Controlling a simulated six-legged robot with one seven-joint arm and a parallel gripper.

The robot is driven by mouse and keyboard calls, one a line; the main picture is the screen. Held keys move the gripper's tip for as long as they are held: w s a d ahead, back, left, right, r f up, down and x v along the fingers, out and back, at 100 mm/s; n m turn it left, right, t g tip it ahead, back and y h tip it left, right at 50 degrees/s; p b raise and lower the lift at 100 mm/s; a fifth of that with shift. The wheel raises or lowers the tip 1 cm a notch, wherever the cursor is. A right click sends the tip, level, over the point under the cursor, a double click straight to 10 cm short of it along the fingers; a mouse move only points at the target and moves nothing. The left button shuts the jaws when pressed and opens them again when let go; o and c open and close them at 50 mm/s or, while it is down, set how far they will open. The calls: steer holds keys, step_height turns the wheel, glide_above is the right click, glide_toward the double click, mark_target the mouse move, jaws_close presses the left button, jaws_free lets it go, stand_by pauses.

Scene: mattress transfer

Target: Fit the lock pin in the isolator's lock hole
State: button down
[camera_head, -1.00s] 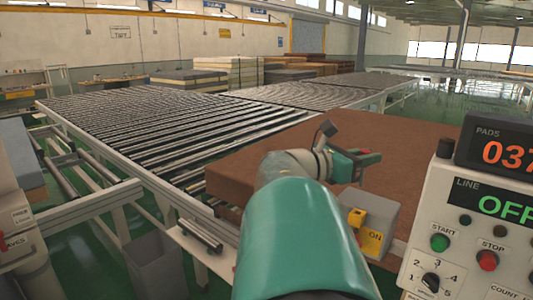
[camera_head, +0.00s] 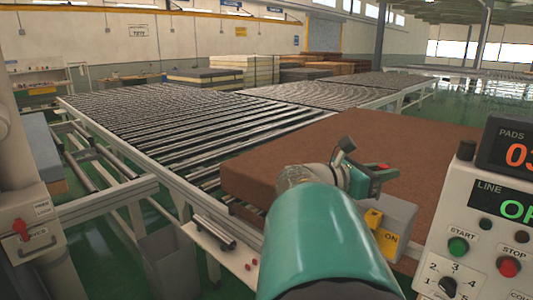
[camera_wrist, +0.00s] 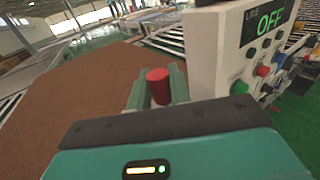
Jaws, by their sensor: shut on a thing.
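My gripper (camera_head: 378,174) is shut on the red lock pin (camera_head: 383,167) above the brown mattress pad. The wrist view shows the pin's red head (camera_wrist: 158,84) between the two green fingers (camera_wrist: 158,92). The isolator (camera_head: 398,216) is a grey box with a yellow handle (camera_head: 372,218) and a yellow plate reading ON. It stands just below and in front of the gripper in the head view, partly behind my arm. I cannot make out the lock hole. I cannot pick out the isolator in the wrist view.
The brown mattress pad (camera_head: 330,140) lies on the roller conveyor (camera_head: 150,120). A control panel (camera_head: 455,210) with LINE OFF on its display stands close on the right. A small shelf (camera_head: 215,240) with metal rods and a grey bin (camera_head: 170,262) are at lower left.

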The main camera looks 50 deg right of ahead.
steer(key=shift+f, duration=1.25)
steer(key=shift+f, duration=3.15)
stand_by(0.4)
steer(key=c, duration=1.2)
jaws_free()
steer(key=v, duration=1.3)
steer(key=shift+w+a, duration=0.3)
